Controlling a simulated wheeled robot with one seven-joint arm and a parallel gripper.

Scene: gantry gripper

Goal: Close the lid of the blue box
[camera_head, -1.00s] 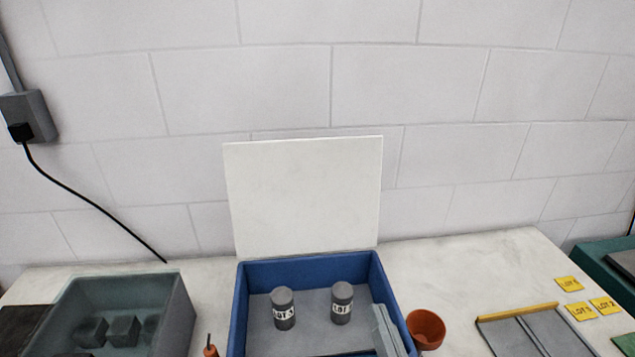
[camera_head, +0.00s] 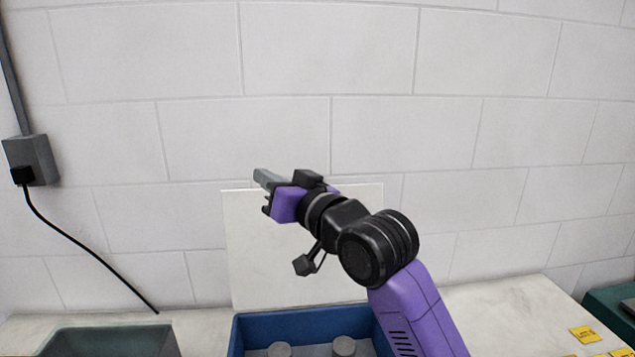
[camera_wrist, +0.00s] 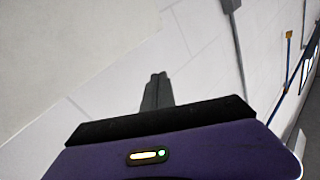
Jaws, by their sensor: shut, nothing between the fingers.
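The blue box (camera_head: 300,322) stands on the table at the bottom middle of the head view, cut off by the lower edge. Its white lid (camera_head: 262,262) stands upright at the back, open, in front of the wall. My gripper (camera_head: 262,177) is shut and empty, raised near the lid's top edge and pointing left. My arm crosses in front of the lid's right part and hides some of it and the box's right side. In the wrist view the closed fingers (camera_wrist: 157,90) show against the wall, with a pale flat surface, likely the lid, at upper left.
Two grey cylinders (camera_head: 344,346) stand inside the box. A grey-green bin (camera_head: 110,342) is on the left. Yellow labels (camera_head: 585,334) and a teal container (camera_head: 610,312) are on the right. A socket with a cable (camera_head: 32,160) is on the left wall.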

